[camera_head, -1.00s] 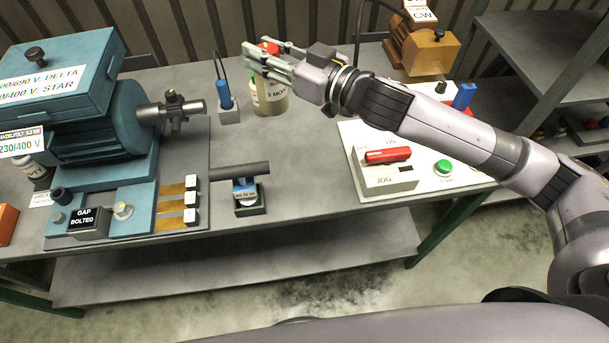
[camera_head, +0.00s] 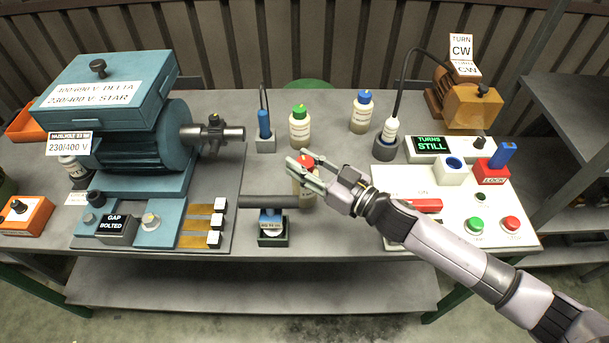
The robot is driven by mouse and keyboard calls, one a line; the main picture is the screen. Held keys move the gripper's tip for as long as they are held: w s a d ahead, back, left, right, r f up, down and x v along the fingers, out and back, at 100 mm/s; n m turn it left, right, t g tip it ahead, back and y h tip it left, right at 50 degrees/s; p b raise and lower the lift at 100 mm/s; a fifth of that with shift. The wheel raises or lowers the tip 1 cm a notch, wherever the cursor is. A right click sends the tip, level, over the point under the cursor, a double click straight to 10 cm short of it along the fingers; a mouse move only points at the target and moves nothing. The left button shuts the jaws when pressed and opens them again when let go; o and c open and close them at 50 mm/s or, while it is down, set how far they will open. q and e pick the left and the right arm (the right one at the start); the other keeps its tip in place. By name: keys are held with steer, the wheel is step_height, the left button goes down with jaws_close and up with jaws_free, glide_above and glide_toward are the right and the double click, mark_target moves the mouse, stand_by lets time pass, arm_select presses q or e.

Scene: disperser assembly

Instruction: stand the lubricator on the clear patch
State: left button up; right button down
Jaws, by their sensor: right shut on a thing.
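My right gripper (camera_head: 303,172) is shut on a red-capped lubricator (camera_head: 306,192), a pale upright bottle. Its fingers hide part of the cap and upper body. The lubricator is over the middle of the bench, just right of the dark horizontal bar; I cannot tell whether its base touches the bench. A green-capped bottle (camera_head: 299,128) and a blue-capped bottle (camera_head: 362,112) stand behind it. Bare grey bench top (camera_head: 335,220) shows right of and in front of the held lubricator. No marked patch is clear to see. My left gripper is not in view.
The dark bar (camera_head: 268,202) on its small stand is close on the left. The white control panel (camera_head: 445,200) is on the right, under my right arm. A blue motor (camera_head: 130,140) fills the left. A blue probe in a holder (camera_head: 264,132) stands behind.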

step_height(320, 180, down, 4)
steer(key=shift+r, duration=0.25)
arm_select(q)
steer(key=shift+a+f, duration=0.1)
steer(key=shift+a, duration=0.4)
arm_select(e)
steer(key=shift+f, duration=0.4)
steer(key=c, duration=1.2)
jaws_free()
steer(key=shift+f, duration=0.15)
steer(key=shift+d, duration=0.1)
arm_select(q)
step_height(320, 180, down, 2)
steer(key=b, duration=0.2)
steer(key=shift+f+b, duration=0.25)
steer(key=shift+b, duration=0.1)
arm_select(e)
steer(key=v, duration=1.2)
steer(key=shift+s, duration=0.1)
